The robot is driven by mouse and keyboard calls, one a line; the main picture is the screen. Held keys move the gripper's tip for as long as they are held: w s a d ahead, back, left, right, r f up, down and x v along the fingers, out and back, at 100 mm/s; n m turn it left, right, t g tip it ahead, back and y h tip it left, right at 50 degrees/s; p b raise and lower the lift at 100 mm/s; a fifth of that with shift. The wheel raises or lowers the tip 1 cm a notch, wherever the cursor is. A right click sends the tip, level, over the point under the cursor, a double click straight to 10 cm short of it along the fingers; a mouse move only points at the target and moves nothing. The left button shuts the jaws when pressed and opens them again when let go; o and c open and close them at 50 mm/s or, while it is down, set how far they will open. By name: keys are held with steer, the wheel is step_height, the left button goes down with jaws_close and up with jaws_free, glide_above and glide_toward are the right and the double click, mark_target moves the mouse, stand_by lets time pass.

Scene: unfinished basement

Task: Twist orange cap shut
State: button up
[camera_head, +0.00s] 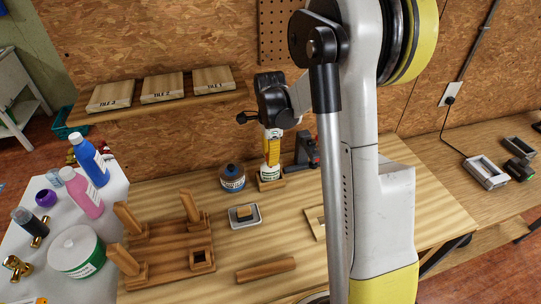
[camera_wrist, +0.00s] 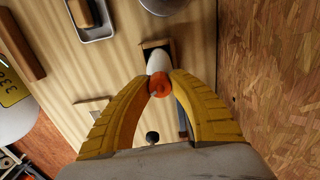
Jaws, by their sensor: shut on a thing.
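The orange cap (camera_wrist: 160,86) is on top of a white bottle (camera_wrist: 157,62), seen from above in the wrist view. My gripper (camera_wrist: 161,82) points down with its yellow fingers closed on both sides of the cap. In the head view the labelled bottle (camera_head: 270,173) stands upright in a small wooden holder (camera_head: 271,185) near the back of the bench. My gripper (camera_head: 272,155) is directly above it there, and its fingers mostly hide the cap. I cannot tell how tightly the cap sits.
A blue-lidded jar (camera_head: 232,179) is left of the bottle, and a dark clamp-like tool (camera_head: 307,153) is on its right. A small metal tray (camera_head: 244,222) and a wooden rack (camera_head: 165,243) are in front. A shelf with labelled tiles (camera_head: 163,88) hangs behind on the left.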

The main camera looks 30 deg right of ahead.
steer(key=m, duration=0.3)
steer(key=shift+m, duration=0.4)
steer(key=m+b, duration=0.1)
steer(key=m, duration=0.2)
steer(key=shift+f, duration=0.1)
steer(key=o, duration=0.9)
steer(key=shift+o, duration=0.2)
step_height(320, 180, up, 7)
steer(key=p, duration=0.5)
steer(key=shift+w, duration=0.2)
